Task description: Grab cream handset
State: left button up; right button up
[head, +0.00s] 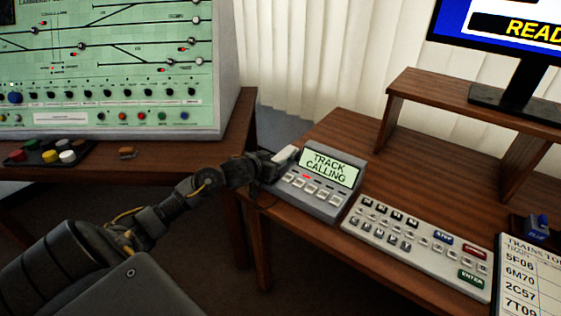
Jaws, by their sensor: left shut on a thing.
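The cream handset (285,154) shows as a short pale piece at the left side of the grey telephone unit. My left gripper (275,162) reaches in from the left and is shut on the handset, covering much of it. The grey telephone unit (318,207) stands on the right desk, its lit screen reading "TRACK CALLING" and a red light showing above its keys. I cannot tell whether the handset still touches its cradle. My right gripper is not in view.
A cream keyboard (412,250) lies right of the telephone, with a train list (530,285) beyond it. A wooden shelf (460,95) bears a monitor (505,50). A green track panel (110,65) stands on the left desk. A gap separates the desks.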

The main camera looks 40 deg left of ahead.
pick_arm(q)
jog(key=shift+r, duration=0.1)
